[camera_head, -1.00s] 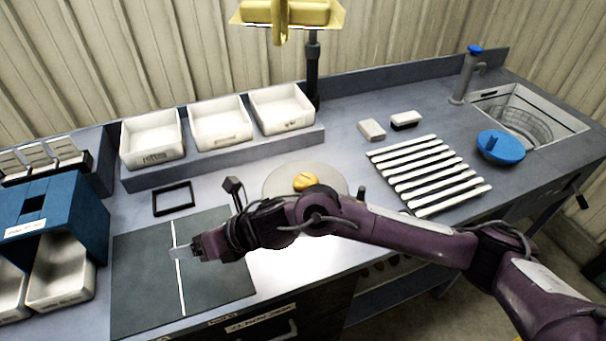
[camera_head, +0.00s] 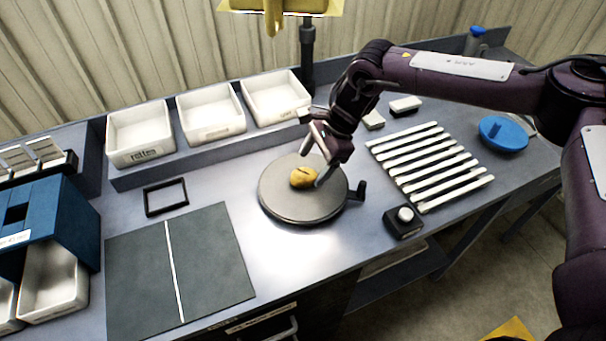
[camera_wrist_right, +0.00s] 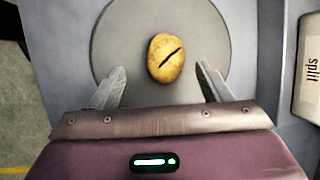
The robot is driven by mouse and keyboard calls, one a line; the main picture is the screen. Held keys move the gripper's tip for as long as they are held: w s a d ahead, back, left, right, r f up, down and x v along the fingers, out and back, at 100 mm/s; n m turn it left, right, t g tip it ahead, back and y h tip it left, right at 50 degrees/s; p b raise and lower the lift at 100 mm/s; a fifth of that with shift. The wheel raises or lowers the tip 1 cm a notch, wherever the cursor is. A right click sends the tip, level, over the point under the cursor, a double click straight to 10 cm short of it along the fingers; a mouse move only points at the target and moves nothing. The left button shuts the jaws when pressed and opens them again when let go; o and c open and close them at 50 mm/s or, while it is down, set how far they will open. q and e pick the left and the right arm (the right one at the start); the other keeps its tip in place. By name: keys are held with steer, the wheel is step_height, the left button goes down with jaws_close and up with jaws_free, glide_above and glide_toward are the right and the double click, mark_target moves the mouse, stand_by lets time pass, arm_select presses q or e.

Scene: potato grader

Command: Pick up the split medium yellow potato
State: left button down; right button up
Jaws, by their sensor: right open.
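The yellow potato (camera_head: 303,177) with a dark split lies on the round grey turntable (camera_head: 280,208). In the right wrist view the potato (camera_wrist_right: 165,58) shows its dark split running diagonally, and it lies near the middle of the disc (camera_wrist_right: 110,40). My right gripper (camera_head: 313,160) is open and just above the potato. In the right wrist view the two fingers of the right gripper (camera_wrist_right: 160,82) stand apart, one to each side and short of the potato, with nothing between them. My left gripper is not in view.
Three white bins (camera_head: 143,136) stand on a raised shelf at the back. One bin label in the wrist view reads "split" (camera_wrist_right: 312,66). White slats (camera_head: 430,165) lie right of the turntable, and a small black box with a white knob (camera_head: 404,221) stands in front. A dark mat (camera_head: 205,265) lies left.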

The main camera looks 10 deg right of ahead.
mark_target(304, 172)
steer(key=x, duration=0.1)
steer(key=p+x, duration=0.1)
steer(key=x, duration=0.1)
steer(key=p+x, duration=0.1)
steer(key=shift+w+a+f, duration=0.2)
steer(key=shift+w+a, duration=0.05)
steer(key=shift+w, duration=0.05)
steer(key=shift+a+f, duration=0.1)
steer(key=shift+f, duration=0.2)
steer(key=shift+c, duration=0.4)
steer(key=c, duration=1.1)
step_height(304, 172, up, 9)
steer(key=b, duration=0.3)
steer(key=shift+r, duration=0.6)
